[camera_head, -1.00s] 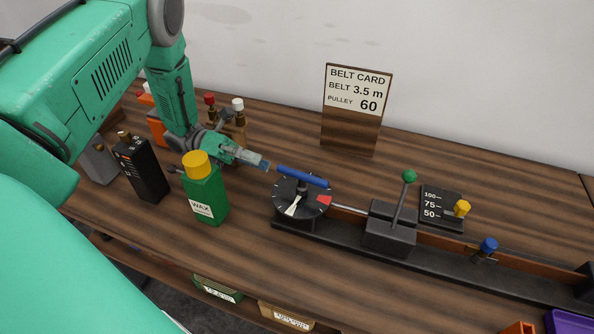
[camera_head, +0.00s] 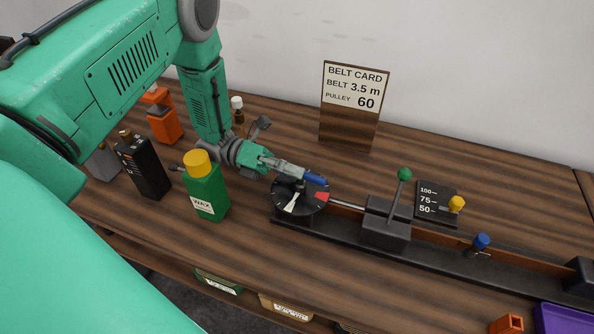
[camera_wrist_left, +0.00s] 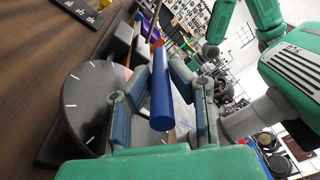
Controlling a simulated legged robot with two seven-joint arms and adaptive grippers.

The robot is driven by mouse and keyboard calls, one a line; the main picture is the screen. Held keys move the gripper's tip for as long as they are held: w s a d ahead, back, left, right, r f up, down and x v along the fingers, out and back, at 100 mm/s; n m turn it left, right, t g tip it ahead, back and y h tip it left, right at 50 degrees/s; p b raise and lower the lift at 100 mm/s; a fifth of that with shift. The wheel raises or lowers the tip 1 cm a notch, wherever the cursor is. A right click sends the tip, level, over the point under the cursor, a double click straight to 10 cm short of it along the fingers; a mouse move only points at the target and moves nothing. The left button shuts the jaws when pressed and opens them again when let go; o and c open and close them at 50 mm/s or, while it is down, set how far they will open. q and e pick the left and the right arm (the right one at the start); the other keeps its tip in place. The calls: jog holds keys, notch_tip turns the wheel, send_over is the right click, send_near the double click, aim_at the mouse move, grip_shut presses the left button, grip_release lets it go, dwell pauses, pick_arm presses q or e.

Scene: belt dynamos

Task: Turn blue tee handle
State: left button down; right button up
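The blue tee handle (camera_head: 315,179) is a bar on a post above the round black dial (camera_head: 290,208), which has white ticks, a white pointer and a red sector. My left gripper (camera_head: 300,174) comes in from the left and its fingers straddle the bar's left part. In the left wrist view the blue bar (camera_wrist_left: 161,95) runs lengthwise between the two fingers (camera_wrist_left: 161,72), with gaps beside its near end; contact at the tips is unclear. The fingers look open. My right gripper is not in view.
A green wax bottle (camera_head: 206,190) with a yellow cap stands close to my left wrist, beside a black bottle (camera_head: 143,165). A lever with a green knob (camera_head: 404,174) rises right of the dial. The belt card (camera_head: 352,100) stands behind.

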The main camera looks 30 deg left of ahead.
pick_arm(q)
jog(key=shift+s+d, duration=0.1)
jog(key=shift+d, duration=0.05)
jog(key=shift+f+m+g+b, duration=0.3)
jog(key=shift+m+g+b, duration=0.2)
jog(key=shift+g+b, duration=0.15)
jog(key=shift+r+m+g+b, duration=0.1)
jog(key=shift+m+g+b, duration=0.2)
jog(key=shift+g, duration=0.35)
jog(key=shift+d, duration=0.1)
